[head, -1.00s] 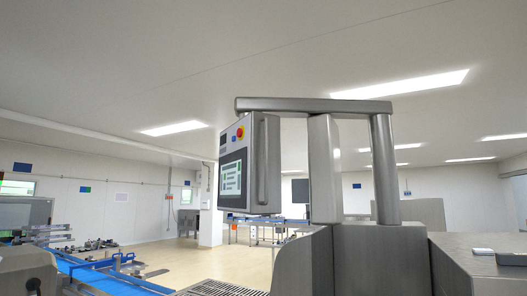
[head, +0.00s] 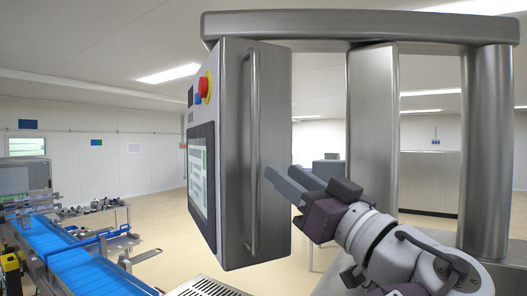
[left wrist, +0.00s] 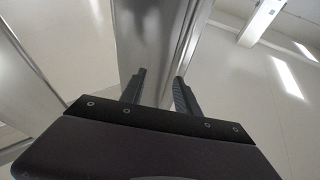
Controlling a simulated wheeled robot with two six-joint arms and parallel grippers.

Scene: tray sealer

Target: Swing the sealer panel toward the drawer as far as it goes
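The sealer panel (head: 226,150) hangs from a grey overhead arm (head: 350,27) in the head view. Its screen (head: 202,180) and red knob (head: 205,87) face left, and a vertical handle (head: 253,150) runs along its near side. My left gripper (head: 282,181) is right of the handle, its fingertips close to it; I cannot tell whether they touch. My right gripper is not in view. I cannot make out the drawer.
Metal posts (head: 372,130) and (head: 487,150) stand right of the panel, close to my left arm. A blue conveyor (head: 75,262) runs at lower left, and a slotted grate (head: 205,287) lies below the panel. Floor shows between conveyor and panel.

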